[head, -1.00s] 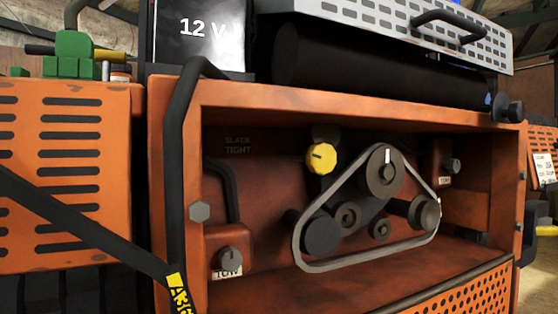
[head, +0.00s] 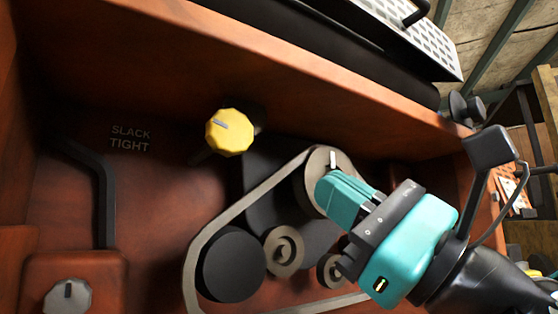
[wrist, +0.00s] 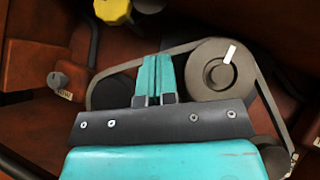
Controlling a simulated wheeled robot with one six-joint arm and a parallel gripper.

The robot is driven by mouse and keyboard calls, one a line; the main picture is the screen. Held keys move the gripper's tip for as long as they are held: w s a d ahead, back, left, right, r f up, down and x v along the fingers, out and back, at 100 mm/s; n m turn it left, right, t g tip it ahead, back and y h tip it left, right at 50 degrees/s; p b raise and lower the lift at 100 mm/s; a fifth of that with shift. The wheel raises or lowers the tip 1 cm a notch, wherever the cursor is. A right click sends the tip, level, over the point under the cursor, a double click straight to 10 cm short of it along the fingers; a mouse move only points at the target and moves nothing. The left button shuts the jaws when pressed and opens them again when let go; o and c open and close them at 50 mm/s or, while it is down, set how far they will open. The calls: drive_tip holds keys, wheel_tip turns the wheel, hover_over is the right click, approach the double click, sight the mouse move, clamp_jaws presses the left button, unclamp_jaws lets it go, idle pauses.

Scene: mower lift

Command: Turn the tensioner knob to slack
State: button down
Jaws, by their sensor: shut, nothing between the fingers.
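The yellow tensioner knob (head: 230,132) is on the back wall of the orange bay, with a pale pointer mark on its face. It also shows at the top of the wrist view (wrist: 114,10), partly cut off. The words SLACK and TIGHT (head: 130,138) are on the wall to its left, with TIGHT in brighter lettering. My gripper (head: 330,190) is teal and shut, with nothing in it. It is in front of the upper pulley, right of and below the knob and apart from it. The wrist view shows its fingers (wrist: 152,78) together.
A grey belt (head: 215,217) runs round the pulleys, including a dark one (head: 232,265) at lower left. A grey knob (head: 68,298) is at bottom left, below a black pipe (head: 103,200). The bay's top edge (head: 300,70) overhangs. Open space lies left of the yellow knob.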

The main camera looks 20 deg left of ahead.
sight(237, 124)
drive_tip(key=p+x, duration=0.3)
drive_tip(key=x, duration=0.6)
drive_tip(key=shift+s+a, duration=0.2)
drive_tip(key=shift+a, duration=0.05)
drive_tip(key=shift+p, duration=0.3)
